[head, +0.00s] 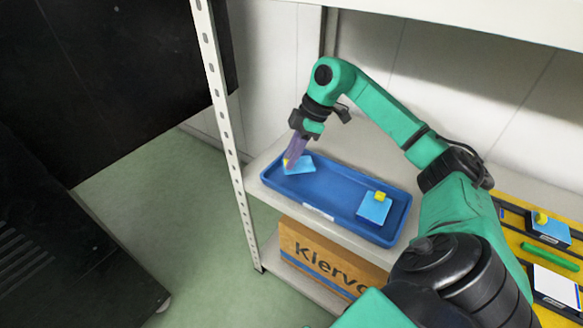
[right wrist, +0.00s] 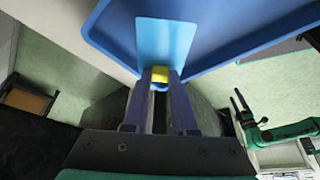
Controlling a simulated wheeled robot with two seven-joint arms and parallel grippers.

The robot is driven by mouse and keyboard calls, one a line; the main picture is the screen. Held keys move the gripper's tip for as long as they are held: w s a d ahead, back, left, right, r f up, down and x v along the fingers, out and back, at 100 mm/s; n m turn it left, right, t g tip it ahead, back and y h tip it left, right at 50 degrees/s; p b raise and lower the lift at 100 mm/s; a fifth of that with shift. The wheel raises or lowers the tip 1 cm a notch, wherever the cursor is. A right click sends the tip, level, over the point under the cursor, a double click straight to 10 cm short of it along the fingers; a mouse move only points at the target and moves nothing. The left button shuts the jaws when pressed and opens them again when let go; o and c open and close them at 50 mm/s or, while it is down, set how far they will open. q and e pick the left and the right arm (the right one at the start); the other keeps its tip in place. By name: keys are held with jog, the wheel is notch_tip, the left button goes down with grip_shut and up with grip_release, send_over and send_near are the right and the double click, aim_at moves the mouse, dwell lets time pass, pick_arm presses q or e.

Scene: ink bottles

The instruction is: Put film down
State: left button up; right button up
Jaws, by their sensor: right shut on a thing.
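My right gripper (head: 291,157) is over the left end of the blue tray (head: 334,186) on the shelf. It is shut on the yellow tab of a light blue film (head: 301,166). In the right wrist view the yellow tab (right wrist: 160,74) sits between the fingertips, with the light blue film (right wrist: 166,42) just beyond, against the tray (right wrist: 225,30). I cannot tell whether the film touches the tray floor. A second light blue film (head: 373,209) with a yellow tab lies at the tray's right end. My left gripper (right wrist: 241,106) shows small in the right wrist view, its fingers apart.
A perforated shelf post (head: 225,120) stands left of the tray. An upper shelf edge (head: 450,12) runs above my right arm. A cardboard box (head: 325,262) is on the lower shelf. A yellow surface (head: 530,250) with several items is at right. The tray's middle is clear.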

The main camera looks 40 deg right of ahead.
notch_tip(320, 180, down, 2)
jog(key=shift+f+b, duration=0.2)
jog(key=shift+b, duration=0.1)
jog(key=shift+f, duration=0.7)
jog(key=o, duration=0.8)
pick_arm(q)
jog(key=shift+d+r, duration=0.4)
jog(key=shift+r, duration=0.45)
pick_arm(e)
jog(key=shift+o, duration=0.2)
jog(key=shift+r, duration=0.1)
